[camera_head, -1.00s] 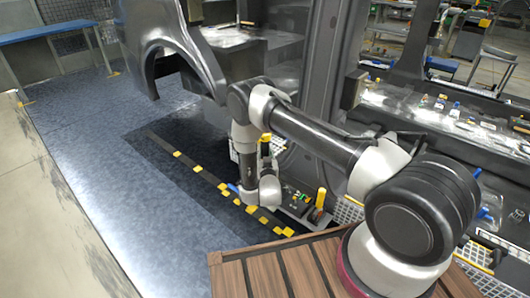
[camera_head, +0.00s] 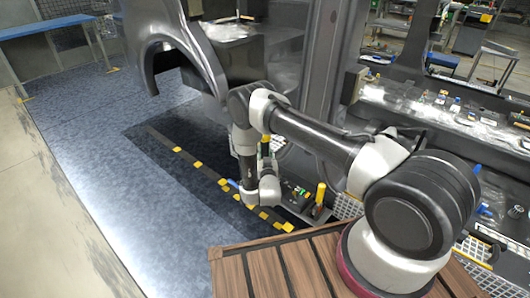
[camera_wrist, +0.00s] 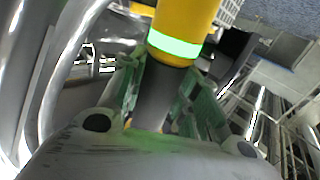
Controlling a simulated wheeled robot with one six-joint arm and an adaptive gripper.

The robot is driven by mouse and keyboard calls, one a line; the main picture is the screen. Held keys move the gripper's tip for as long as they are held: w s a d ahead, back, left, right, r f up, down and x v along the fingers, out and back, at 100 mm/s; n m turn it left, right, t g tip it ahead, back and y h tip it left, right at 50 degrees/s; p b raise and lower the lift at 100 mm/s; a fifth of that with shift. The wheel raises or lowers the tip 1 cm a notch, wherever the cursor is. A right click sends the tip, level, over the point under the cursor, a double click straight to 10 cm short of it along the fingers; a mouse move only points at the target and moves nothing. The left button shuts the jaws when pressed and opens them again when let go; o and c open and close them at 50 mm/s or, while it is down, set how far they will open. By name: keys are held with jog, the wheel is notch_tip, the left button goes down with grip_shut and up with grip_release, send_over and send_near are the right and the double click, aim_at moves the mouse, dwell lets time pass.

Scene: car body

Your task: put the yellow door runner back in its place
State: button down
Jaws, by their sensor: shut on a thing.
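A yellow cylinder with a bright green-lit band, which looks like the door runner (camera_wrist: 186,28), fills the top middle of the wrist view. A dark grey shaft runs down from it between the two green fingers of my gripper (camera_wrist: 165,95), which are shut on it. The tip of the yellow part is cut off by the frame. In the head view my arm bends down over the dark floor, and the gripper's fingers cannot be made out there. A small yellow upright (camera_head: 265,143) shows just behind my wrist; I cannot tell whether it is the held runner.
Another yellow upright (camera_head: 320,193) stands by a dark tray of small parts (camera_head: 297,195). A dark car body panel (camera_head: 175,35) with a wheel arch stands beyond my arm. A yellow-marked strip (camera_head: 198,165) lies on the floor. Open floor (camera_head: 75,145) is at left.

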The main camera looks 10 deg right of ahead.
jog(key=shift+f, duration=0.7)
jog(key=c, duration=1)
grip_release()
jog(key=shift+o, duration=0.2)
jog(key=shift+f, duration=0.1)
jog(key=shift+s, duration=0.1)
jog(key=s+a, duration=0.2)
jog(key=s, duration=0.9)
jog(key=shift+s, duration=0.35)
